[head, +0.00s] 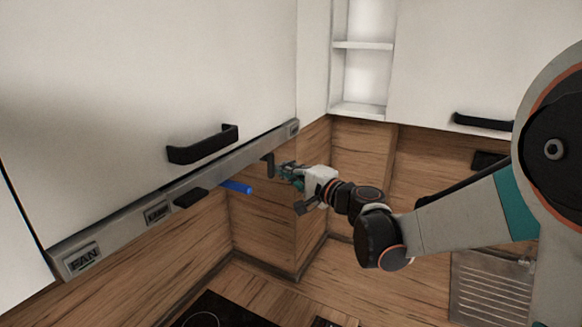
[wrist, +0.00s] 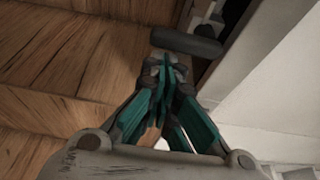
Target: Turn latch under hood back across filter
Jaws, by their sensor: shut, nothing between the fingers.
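My gripper (head: 286,170) is shut and empty, below the right end of the hood's front strip (head: 228,161). In the wrist view its teal fingers (wrist: 168,70) come together just short of a dark rounded bar (wrist: 187,42). In the head view a dark hanging piece (head: 270,165) is just left of the fingertips; I cannot tell if they touch. A blue bar (head: 236,187) sticks out under the hood, left of the gripper. I cannot tell for sure which of these is the latch. The filter on the hood's underside is hidden in the head view.
The strip carries a FAN label (head: 83,258) and a black block (head: 190,198). A white cabinet with a black handle (head: 203,145) is above. Wood splashback (head: 262,225) lies close behind the gripper. A dark hob (head: 215,312) is below, with open air between.

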